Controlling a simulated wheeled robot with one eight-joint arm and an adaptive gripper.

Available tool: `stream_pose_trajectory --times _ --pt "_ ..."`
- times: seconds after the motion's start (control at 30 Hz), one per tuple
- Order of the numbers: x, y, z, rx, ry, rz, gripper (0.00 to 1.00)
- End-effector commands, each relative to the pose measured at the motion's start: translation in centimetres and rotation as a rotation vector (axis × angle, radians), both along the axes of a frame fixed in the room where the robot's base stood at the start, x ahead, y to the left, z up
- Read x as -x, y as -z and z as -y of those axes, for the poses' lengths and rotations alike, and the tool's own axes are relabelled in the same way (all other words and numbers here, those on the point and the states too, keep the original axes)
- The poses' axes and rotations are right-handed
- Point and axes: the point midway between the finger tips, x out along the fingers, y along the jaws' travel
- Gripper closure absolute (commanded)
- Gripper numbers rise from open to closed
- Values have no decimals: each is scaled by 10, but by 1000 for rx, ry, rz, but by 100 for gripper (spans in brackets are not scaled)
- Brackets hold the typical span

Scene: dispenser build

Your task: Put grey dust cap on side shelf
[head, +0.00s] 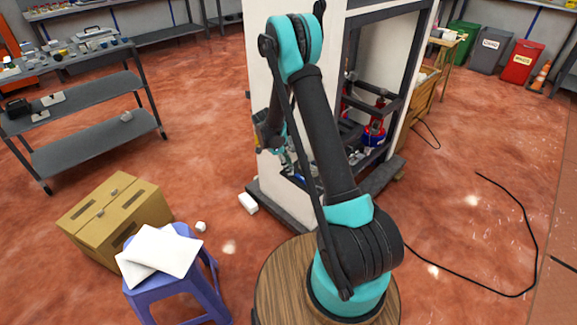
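I cannot make out a grey dust cap for certain. A grey metal shelf unit (85,97) stands at the left, with small parts on its top and a few items on its lower boards; I cannot tell if it is the side shelf. My arm rises from a round wooden top and bends down towards the open-sided white cabinet (354,14). My gripper (287,166) is low at the cabinet's left part, small and partly hidden by my arm. Whether its fingers are open, or hold anything, does not show.
A cardboard box (108,212) and a blue stool (172,294) with white sheets stand at the lower left. A small white piece (201,226) and a white block (248,203) lie on the floor. A black cable (533,235) curves across the right floor. Floor between shelf and cabinet is mostly clear.

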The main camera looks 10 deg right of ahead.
Motion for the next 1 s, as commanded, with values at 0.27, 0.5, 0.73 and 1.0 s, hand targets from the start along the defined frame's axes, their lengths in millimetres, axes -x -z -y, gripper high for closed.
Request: stream_pose_trajectory --times 0.27,0.5,0.73,1.0 --pt "0 0 0 0 0 0 50" --pt "-1 -18 -6 0 -2 0 50" --pt "-3 -61 -24 0 -2 0 50" --pt "-6 -102 -40 0 0 0 50"
